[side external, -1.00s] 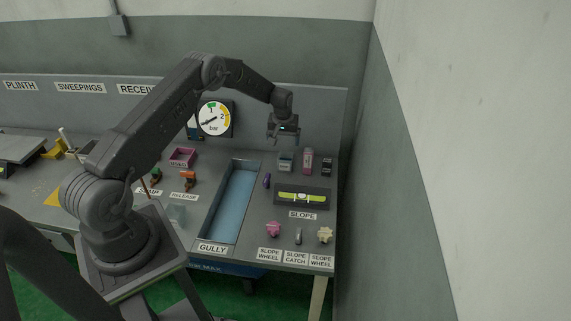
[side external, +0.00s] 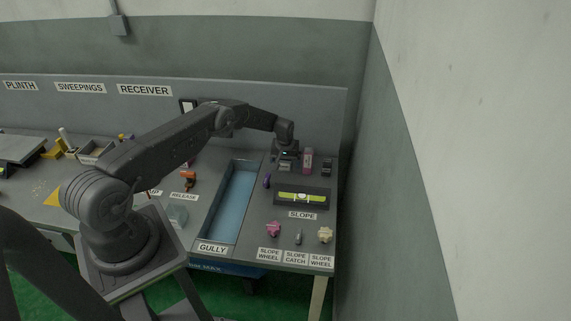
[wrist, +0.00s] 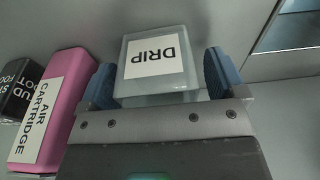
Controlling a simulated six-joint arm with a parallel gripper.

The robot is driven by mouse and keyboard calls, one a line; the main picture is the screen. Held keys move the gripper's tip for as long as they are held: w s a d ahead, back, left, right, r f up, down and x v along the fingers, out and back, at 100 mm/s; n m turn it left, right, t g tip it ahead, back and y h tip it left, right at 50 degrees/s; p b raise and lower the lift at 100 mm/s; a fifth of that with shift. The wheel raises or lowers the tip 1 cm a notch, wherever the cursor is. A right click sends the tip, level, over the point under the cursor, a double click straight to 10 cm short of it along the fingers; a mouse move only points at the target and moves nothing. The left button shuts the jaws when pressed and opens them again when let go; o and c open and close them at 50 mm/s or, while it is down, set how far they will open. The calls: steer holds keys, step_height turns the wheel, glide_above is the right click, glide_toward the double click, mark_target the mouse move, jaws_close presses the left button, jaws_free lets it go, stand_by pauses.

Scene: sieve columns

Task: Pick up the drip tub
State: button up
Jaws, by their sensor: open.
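The drip tub (wrist: 157,88) is a small, pale translucent tub with a white label reading DRIP. In the wrist view it stands between the two blue finger pads of my gripper (wrist: 160,80), with a gap at each side. My gripper is open. In the side view the gripper (side external: 285,159) is low over the drip tub (side external: 285,167) at the back right of the bench, and hides part of it.
A pink air cartridge (wrist: 50,112) stands just beside the tub, with a dark labelled item (wrist: 17,95) beyond it. A slope level (side external: 302,197) lies in front. The blue gully (side external: 233,200) is to the left.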

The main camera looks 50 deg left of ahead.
steer(key=shift+f, duration=0.35)
steer(key=shift+c, duration=0.4)
steer(key=c, duration=0.9)
